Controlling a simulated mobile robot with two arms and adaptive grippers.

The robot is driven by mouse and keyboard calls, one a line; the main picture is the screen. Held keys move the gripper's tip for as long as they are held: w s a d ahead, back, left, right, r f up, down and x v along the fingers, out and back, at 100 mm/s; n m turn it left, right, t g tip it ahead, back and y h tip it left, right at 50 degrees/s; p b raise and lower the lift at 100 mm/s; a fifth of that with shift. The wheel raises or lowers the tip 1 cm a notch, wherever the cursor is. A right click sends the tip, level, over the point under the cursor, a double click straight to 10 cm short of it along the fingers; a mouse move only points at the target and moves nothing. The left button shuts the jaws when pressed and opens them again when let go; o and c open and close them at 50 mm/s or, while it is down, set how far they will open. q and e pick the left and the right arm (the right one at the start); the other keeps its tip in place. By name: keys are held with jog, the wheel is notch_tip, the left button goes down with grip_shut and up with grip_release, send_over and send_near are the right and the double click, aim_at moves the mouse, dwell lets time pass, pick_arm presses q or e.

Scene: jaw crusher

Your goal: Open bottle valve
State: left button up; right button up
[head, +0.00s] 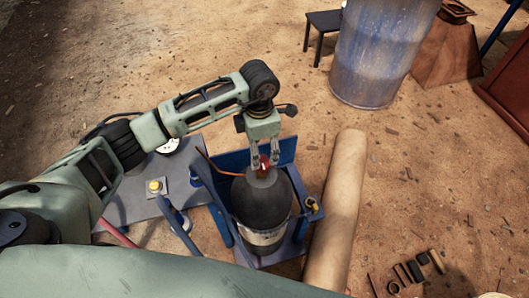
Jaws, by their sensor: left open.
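A dark grey gas bottle (262,209) with a pale band near its bottom stands upright in a blue metal frame (298,179). A small red valve (262,164) sits on top of the bottle. My left gripper (264,160) comes down over the bottle's top from above, its fingers open on either side of the red valve. I cannot tell whether the fingers touch it. An orange hose (219,173) shows to the left of the valve. My right gripper is not in view.
A grey panel (130,200) with a yellow button and a round gauge (168,147) lies left of the bottle. A thick tan cylinder (339,210) lies close on the right. A blue barrel (378,55) and dark stool (322,25) stand behind.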

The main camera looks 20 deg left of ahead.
aim_at(261, 160)
pick_arm(q)
notch_tip(261, 160, down, 4)
jog(key=shift+w+d+f, duration=0.1)
jog(key=shift+f, duration=0.65)
jog(key=c, duration=1.1)
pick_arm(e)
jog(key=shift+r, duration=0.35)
